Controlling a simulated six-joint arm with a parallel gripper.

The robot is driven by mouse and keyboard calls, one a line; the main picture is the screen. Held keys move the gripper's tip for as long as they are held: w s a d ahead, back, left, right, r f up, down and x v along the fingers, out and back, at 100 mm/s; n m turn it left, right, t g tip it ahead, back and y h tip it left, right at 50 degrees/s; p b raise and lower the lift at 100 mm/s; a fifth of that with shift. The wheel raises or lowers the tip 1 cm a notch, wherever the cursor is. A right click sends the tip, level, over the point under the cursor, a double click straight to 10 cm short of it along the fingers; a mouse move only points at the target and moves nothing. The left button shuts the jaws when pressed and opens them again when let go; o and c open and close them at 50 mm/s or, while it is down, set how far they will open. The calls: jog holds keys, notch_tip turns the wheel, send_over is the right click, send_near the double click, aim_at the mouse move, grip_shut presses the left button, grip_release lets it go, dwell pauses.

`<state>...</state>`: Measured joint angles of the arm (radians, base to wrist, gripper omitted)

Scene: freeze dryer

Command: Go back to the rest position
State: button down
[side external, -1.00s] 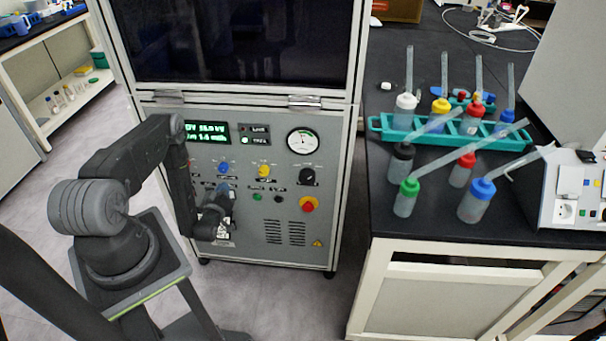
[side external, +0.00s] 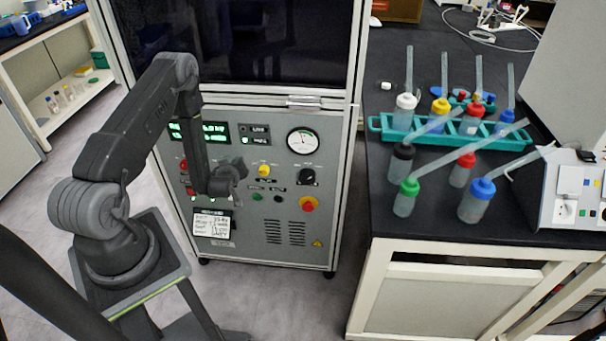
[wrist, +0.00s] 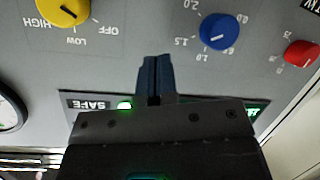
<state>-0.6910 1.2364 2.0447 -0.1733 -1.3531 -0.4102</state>
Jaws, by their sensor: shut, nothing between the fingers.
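My gripper (side external: 240,168) is raised in front of the control panel of the freeze dryer (side external: 270,225) in the side view. In the wrist view my gripper (wrist: 155,62) has its two dark fingers together, with nothing between them. The wrist view shows the panel upside down. A blue knob (wrist: 219,32), a yellow knob (wrist: 64,8) and a red knob (wrist: 301,54) lie beyond the fingertips. A lit green lamp (wrist: 125,105) by the SAFE label is beside the fingers. The fingers appear apart from the knobs. My arm hides part of the panel in the side view.
A black-topped bench (side external: 400,222) at the right holds several wash bottles and a teal rack (side external: 420,138). The dryer's dark door (side external: 235,40) is above the panel, with a metal latch (side external: 305,101). Open floor (side external: 290,300) lies in front.

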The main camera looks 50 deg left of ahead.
jog(key=w+d+r+m+g+h, duration=0.1)
jog(key=w+d+r+m+h, duration=0.2)
jog(key=d+r, duration=0.9)
jog(key=d+r+m+h, duration=0.3)
jog(key=d+r+h, duration=0.2)
jog(key=d+r, duration=0.65)
jog(key=s+d+r+m+g+h, duration=0.1)
jog(key=s+d+r+m, duration=0.3)
jog(key=s+r, duration=0.3)
jog(key=s+d+r+m+g+h, duration=0.1)
jog(key=s+d+r+m, duration=0.3)
jog(key=s+r, duration=0.3)
jog(key=s+d, duration=0.1)
jog(key=s, duration=0.4)
jog(key=shift+s+d+h, duration=0.2)
jog(key=shift+s+h, duration=0.05)
jog(key=shift+h, duration=0.15)
